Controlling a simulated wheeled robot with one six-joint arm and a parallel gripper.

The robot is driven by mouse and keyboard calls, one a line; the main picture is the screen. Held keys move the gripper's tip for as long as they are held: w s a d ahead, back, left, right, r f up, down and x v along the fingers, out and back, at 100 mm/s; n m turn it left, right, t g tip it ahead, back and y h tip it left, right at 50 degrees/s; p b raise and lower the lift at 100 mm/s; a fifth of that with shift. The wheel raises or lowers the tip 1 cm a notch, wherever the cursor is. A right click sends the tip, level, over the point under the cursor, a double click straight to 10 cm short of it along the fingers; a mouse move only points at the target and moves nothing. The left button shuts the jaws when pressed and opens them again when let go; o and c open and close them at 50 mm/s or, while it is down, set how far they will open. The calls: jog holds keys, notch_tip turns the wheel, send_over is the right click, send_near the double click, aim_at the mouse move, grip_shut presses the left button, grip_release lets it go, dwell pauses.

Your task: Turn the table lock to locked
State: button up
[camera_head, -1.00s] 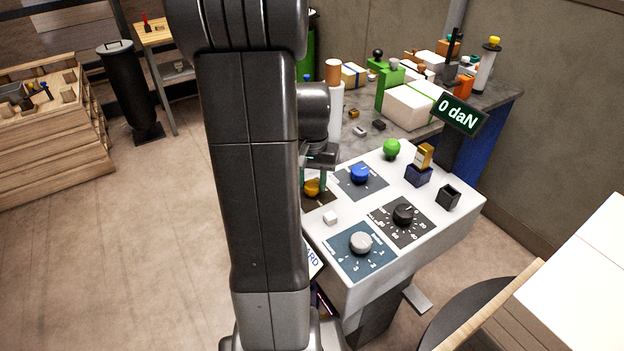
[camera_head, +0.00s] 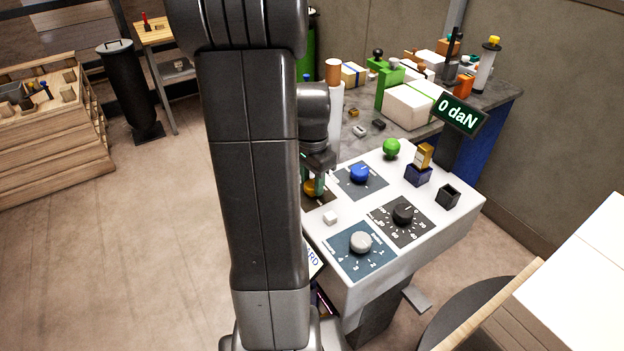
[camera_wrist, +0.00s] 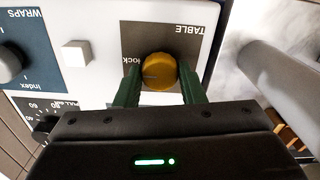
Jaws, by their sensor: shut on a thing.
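The table lock is a round amber knob (camera_wrist: 158,72) on a dark plate marked TABLE and lock (camera_wrist: 185,40) in the wrist view. A thin pointer line on the knob points left in that view, towards the word lock. My gripper (camera_wrist: 158,88) is shut on the knob, with a green finger on each side of it. In the head view the knob (camera_head: 310,188) shows at the left edge of the white console, partly hidden by my gripper (camera_head: 314,182) and arm.
The white console (camera_head: 455,215) also carries a blue knob (camera_head: 359,173), a black knob (camera_head: 403,214), a grey knob (camera_head: 360,242), a white button (camera_head: 330,217) and a green button (camera_head: 391,148). A display (camera_head: 459,114) reads 0 daN. A white cylinder (camera_wrist: 275,75) stands beside the lock plate.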

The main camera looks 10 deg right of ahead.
aim_at(312, 183)
jog(key=shift+w+r, duration=0.1)
dwell(0.3)
jog(key=o, duration=1)
notch_tip(312, 183, up, 14)
jog(key=shift+f, duration=0.2)
notch_tip(312, 183, down, 14)
jog(key=shift+r, duration=0.1)
dwell(0.3)
dwell(0.4)
